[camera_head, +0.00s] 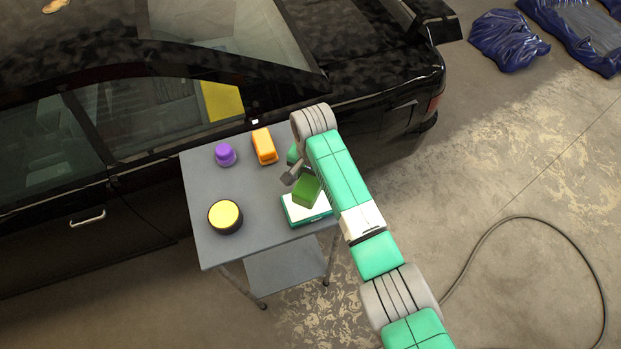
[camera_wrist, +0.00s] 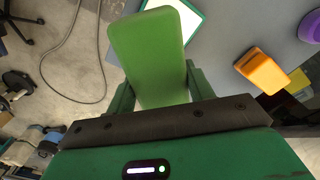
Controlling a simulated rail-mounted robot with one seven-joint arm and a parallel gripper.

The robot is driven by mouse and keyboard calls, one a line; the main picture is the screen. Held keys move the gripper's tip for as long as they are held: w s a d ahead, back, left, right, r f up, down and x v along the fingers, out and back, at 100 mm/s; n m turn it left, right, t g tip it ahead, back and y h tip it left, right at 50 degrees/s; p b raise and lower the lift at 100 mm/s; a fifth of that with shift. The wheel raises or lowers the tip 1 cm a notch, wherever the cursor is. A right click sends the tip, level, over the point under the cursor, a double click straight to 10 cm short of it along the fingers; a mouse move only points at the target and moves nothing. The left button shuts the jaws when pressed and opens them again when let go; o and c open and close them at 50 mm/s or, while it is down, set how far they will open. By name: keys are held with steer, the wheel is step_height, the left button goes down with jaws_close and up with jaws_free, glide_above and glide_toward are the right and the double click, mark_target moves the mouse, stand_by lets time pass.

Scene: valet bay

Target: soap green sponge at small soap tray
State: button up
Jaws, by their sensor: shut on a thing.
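The green sponge (camera_head: 307,190) is a block held in my gripper (camera_head: 298,178), above the table. In the wrist view the sponge (camera_wrist: 150,55) sticks out between the two fingers of my gripper (camera_wrist: 158,85), which is shut on it. The small soap tray (camera_head: 294,211) has a teal rim and a white inside, and stands at the table's right front. The sponge appears over the tray's back part in the head view and hides some of it. In the wrist view part of the tray (camera_wrist: 191,14) shows beyond the sponge; I cannot tell whether they touch.
A grey table (camera_head: 262,251) holds an orange block-like thing (camera_head: 264,146), a purple knobbed thing (camera_head: 225,155) and a round black tin with a yellow top (camera_head: 225,216). A black car (camera_head: 140,195) stands close behind the table. A hose (camera_head: 520,220) lies on the floor at right.

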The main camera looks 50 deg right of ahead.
mark_target(312, 189)
step_height(312, 189, down, 6)
steer(key=b, duration=0.4)
steer(key=shift+b, duration=0.35)
steer(key=shift+r, duration=0.1)
steer(key=shift+s+f, duration=0.1)
steer(key=shift+f, duration=0.5)
stand_by(1.8)
step_height(312, 189, up, 5)
steer(key=p, duration=0.5)
steer(key=shift+r, duration=1.1)
